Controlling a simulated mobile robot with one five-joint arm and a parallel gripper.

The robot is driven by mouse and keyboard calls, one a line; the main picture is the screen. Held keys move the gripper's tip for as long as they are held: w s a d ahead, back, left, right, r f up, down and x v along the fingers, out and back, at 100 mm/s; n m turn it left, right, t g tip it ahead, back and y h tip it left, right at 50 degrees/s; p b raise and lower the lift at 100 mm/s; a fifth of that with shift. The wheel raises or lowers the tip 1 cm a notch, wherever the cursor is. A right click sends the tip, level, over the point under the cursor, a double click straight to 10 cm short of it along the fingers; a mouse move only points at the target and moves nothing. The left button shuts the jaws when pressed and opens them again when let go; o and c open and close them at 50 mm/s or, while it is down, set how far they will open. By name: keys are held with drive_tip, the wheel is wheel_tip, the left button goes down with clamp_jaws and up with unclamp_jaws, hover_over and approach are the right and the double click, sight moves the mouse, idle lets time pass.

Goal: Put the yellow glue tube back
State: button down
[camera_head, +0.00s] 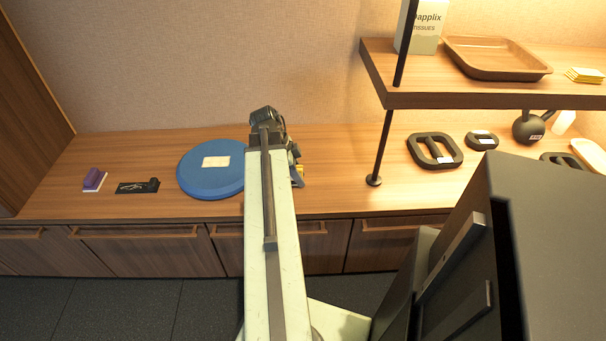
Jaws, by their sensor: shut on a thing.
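My gripper (297,174) is at the far end of my pale green arm, over the wooden counter (335,150), just right of the blue disc. The arm hides most of it. A small patch of yellow (300,169) shows at the gripper, and I take it to be the yellow glue tube, held in the shut jaws. The tube's shape and tilt are hidden. I cannot tell whether it touches the counter.
On the counter are a blue disc (205,181) with a label, a black item (137,187), a purple block (94,179) and black weights (434,151) at right. A black post (381,150) supports a shelf (490,99) with a tray (495,74), a tissue box (425,28) and a yellow stack (585,75).

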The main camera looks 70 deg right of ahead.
drive_tip(key=shift+f, duration=0.3)
drive_tip(key=c, duration=1.1)
unclamp_jaws()
drive_tip(key=shift+r, duration=0.1)
drive_tip(key=shift+o, duration=0.2)
drive_tip(key=shift+r+p, duration=0.6)
drive_tip(key=shift+p, duration=0.1)
drive_tip(key=p+v, duration=1)
drive_tip(key=v, duration=0.1)
drive_tip(key=shift+w, duration=0.2)
